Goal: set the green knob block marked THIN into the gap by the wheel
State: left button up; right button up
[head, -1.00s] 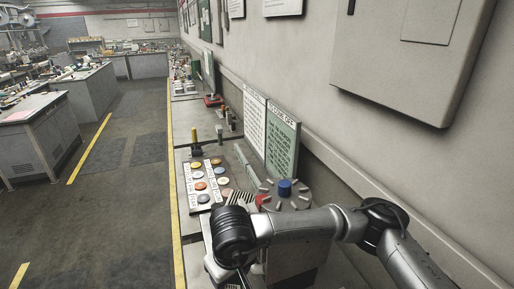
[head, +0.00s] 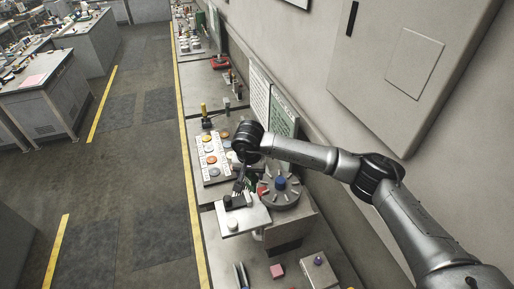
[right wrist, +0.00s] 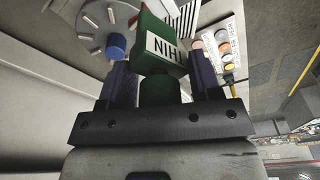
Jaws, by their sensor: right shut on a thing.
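The green knob block (right wrist: 166,47) with a white label reading THIN is between the two fingers of my right gripper (right wrist: 165,80). The gripper is shut on its green knob. In the head view my right gripper (head: 241,185) hangs just left of the grey wheel (head: 283,199), and the block is mostly hidden there. The wheel has a blue hub and a red part at its left side. It also shows at the upper left of the right wrist view (right wrist: 92,29). The gap by the wheel cannot be made out clearly. My left gripper is out of view.
A pale plate (head: 252,220) with a black and a white knob stands just in front of my gripper. A board of coloured discs (head: 205,172) lies behind it, left. A pink block (head: 277,271) and a grey box (head: 318,268) are nearer. Sign panels line the wall side.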

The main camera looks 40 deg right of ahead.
jog(key=shift+w+d+f+m+g, duration=0.1)
jog(key=shift+w+d+m, duration=0.2)
jog(key=shift+d+m, duration=0.45)
jog(key=shift+w+d+f+m+g, duration=0.1)
jog(key=shift+w+d+m, duration=0.25)
jog(key=shift+d+m, duration=0.35)
jog(key=shift+w+d+f+m+g, duration=0.1)
jog(key=shift+w+d+m, duration=0.2)
jog(key=shift+d+m, duration=0.45)
notch_tip(320, 180, down, 7)
jog(key=b, duration=0.6)
jog(key=shift+f, duration=0.1)
